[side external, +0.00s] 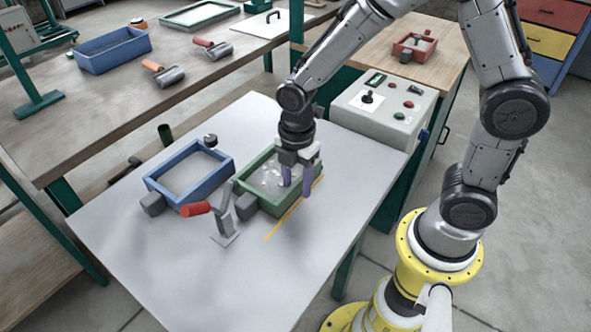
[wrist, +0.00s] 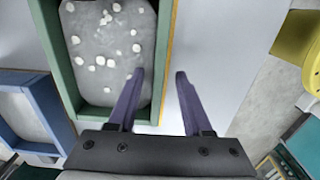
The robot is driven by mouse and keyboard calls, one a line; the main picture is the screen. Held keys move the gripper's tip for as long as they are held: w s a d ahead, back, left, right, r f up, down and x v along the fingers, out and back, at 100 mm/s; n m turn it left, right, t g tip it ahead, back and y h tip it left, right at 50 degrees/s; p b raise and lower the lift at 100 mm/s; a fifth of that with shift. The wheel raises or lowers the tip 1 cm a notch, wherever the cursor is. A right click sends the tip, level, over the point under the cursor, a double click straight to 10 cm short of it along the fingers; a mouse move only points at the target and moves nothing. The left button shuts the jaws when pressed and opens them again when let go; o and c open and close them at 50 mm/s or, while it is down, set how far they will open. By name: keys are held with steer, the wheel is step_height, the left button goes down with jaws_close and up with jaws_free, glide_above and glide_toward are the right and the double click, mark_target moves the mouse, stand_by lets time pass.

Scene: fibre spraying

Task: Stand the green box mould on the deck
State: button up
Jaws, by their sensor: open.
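The green box mould (side external: 245,203) lies flat on the grey deck (side external: 190,280), open side up. It holds grey filling with several white lumps. In the wrist view the green mould (wrist: 64,60) fills the upper left. My gripper (side external: 296,190) is open over its right long wall, pointing down. In the wrist view my gripper (wrist: 160,74) has one finger over the filling and the other over the bare deck, with the wall between them in the picture. I cannot tell how far the fingertips reach down beside the wall. Nothing is held.
A blue mould (side external: 160,193) with grey filling lies just left of the green one. A clamp with a red handle (side external: 196,208) stands at their front. A control box (side external: 385,121) with a joystick stands behind right.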

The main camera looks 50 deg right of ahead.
step_height(320, 180, up, 27)
steer(key=s+d+m+t, duration=0.2)
steer(key=s+d+m, duration=0.25)
steer(key=s, duration=0.45)
steer(key=s+d+f+m+t, duration=0.1)
steer(key=s+f+m+t, duration=0.2)
steer(key=f+m, duration=0.6)
steer(key=shift+s+d+f+m+t, duration=0.15)
steer(key=shift+s+d+m+t, duration=0.2)
steer(key=shift+s+m, duration=1.4)
steer(key=shift+w+m, duration=0.5)
steer(key=shift+c, duration=0.2)
